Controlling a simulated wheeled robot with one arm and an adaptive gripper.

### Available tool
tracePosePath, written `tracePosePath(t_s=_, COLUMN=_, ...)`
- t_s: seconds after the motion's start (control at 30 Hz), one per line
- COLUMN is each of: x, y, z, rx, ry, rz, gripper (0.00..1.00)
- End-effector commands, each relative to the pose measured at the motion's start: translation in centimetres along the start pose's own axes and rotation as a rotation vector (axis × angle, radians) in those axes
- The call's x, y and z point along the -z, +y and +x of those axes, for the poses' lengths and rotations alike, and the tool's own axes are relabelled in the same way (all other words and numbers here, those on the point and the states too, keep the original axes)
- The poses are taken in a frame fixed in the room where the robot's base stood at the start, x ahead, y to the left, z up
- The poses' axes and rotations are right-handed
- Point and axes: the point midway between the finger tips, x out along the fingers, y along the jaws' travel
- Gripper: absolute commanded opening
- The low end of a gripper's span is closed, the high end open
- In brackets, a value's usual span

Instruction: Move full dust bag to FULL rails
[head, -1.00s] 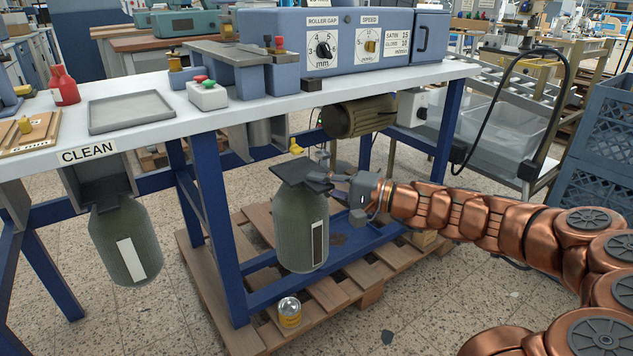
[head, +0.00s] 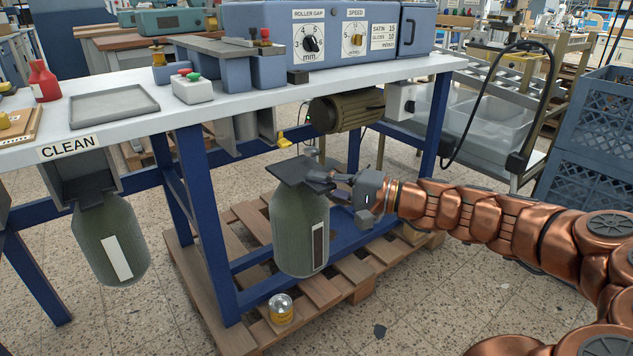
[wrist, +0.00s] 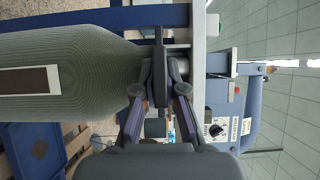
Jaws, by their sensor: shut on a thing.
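The full dust bag (head: 297,236) is a grey-green ribbed bag with a dark window strip and a dark flat top plate (head: 295,171). It hangs upright in the head view, below the bench and in front of its pallet. My gripper (head: 332,182) comes from the right and is shut on the bag's top plate. In the wrist view the bag (wrist: 90,70) lies sideways at the left and the gripper fingers (wrist: 160,92) close on the plate. A second bag (head: 108,240) with a pale strip hangs under the CLEAN sign (head: 68,148). No FULL sign is seen.
The white-topped bench (head: 240,98) with blue legs (head: 207,220) stands behind the held bag. A motor (head: 340,112) hangs under it. A pallet (head: 335,290) and a small tin (head: 281,308) are below. Blue crates (head: 590,150) stand at the right. Speckled floor is clear in front.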

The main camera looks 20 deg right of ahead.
Motion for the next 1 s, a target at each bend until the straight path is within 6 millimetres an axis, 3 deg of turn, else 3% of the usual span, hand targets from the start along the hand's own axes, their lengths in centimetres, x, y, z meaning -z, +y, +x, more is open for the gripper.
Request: tracePosePath(t_s=1.0, x=-2.2, y=0.1, z=-3.4, rx=0.000, ry=0.000, rz=0.000, gripper=0.00)
